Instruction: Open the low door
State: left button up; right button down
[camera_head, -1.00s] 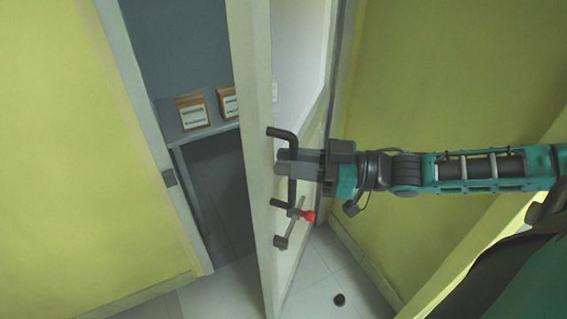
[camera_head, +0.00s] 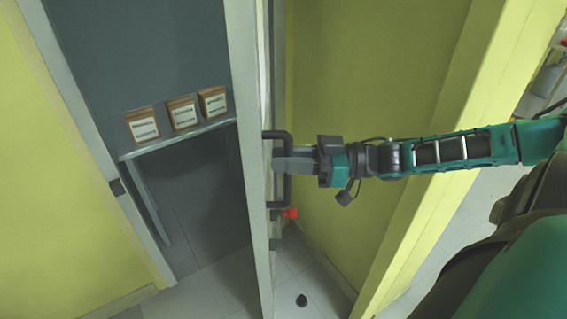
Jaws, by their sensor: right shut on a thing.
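The door (camera_head: 250,150) stands ajar and shows nearly edge-on as a pale upright panel in the middle of the head view. A dark C-shaped pull handle (camera_head: 289,195) is on its right-hand face. My right gripper (camera_head: 278,164) comes in from the right and is shut on the handle's upright bar. A red knob (camera_head: 290,213) on the door is just below the handle. My left gripper does not show.
Left of the door is an open doorway with a frame (camera_head: 95,150). Beyond it is a shelf (camera_head: 180,138) with three labelled boxes (camera_head: 182,113). A yellow wall (camera_head: 380,90) stands right of the door. A small dark doorstop (camera_head: 301,300) is on the tiled floor.

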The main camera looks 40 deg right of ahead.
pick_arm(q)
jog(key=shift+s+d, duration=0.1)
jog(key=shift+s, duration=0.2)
pick_arm(e)
jog(key=shift+s+d, duration=0.25)
jog(key=shift+d, duration=0.05)
jog(key=c, duration=1.1)
grip_release()
jog(key=shift+c, duration=0.2)
notch_tip(320, 180, up, 7)
jog(key=p, duration=0.4)
jog(key=shift+f, duration=0.2)
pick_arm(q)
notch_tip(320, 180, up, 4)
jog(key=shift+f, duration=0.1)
pick_arm(e)
send_near(257, 50)
jog(key=x, duration=0.4)
jog(key=shift+w+f, duration=0.1)
jog(key=shift+w, duration=0.45)
